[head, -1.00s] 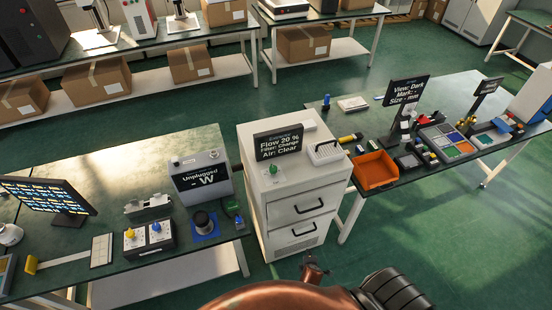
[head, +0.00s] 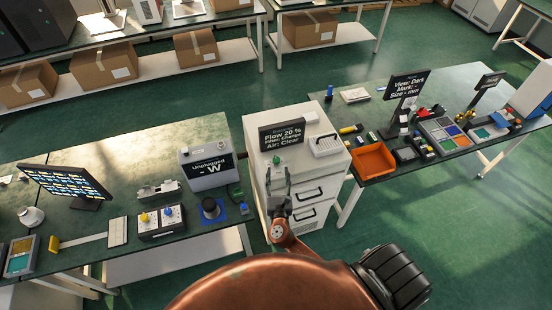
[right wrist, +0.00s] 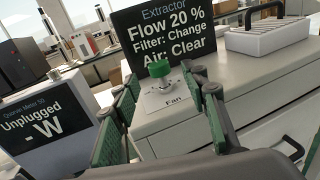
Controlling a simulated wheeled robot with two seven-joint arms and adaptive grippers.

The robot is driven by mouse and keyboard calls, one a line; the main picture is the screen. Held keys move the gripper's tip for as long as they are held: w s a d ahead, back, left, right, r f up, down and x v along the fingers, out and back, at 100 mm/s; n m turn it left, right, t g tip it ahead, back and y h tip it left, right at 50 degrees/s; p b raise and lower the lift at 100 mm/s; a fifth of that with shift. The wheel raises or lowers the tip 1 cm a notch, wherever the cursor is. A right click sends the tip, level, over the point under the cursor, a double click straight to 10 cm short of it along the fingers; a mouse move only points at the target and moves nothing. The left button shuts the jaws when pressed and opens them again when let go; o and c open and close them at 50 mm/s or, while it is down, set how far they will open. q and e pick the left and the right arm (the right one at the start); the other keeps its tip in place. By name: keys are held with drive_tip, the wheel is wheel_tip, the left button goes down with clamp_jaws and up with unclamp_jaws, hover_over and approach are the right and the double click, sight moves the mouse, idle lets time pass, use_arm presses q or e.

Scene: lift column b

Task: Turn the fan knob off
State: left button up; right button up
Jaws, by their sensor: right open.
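The fan knob (right wrist: 159,68) is a small green knob on a pale base, with a label reading "Fan" below it, on top of the white extractor cabinet (right wrist: 230,95). In the head view the knob (head: 276,160) shows just beyond my right gripper (head: 278,173). The right gripper is open and empty. In the right wrist view its fingers (right wrist: 158,88) stand left and right of the knob, which appears ahead between them; I see no contact. The extractor display (right wrist: 172,35) reads "Flow 20 %, Filter: Change, Air: Clear". My left gripper is out of view.
The display stands close behind the knob. A slotted white box (head: 326,145) sits on the cabinet's right. The left bench carries an "Unplugged" meter (head: 208,169); the right table holds an orange bin (head: 372,160). Green floor is open at lower right.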

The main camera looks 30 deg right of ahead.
sight(276, 159)
drive_tip(key=p+x, duration=0.1)
drive_tip(key=x, duration=0.6)
drive_tip(key=shift+w, duration=0.4)
clamp_jaws()
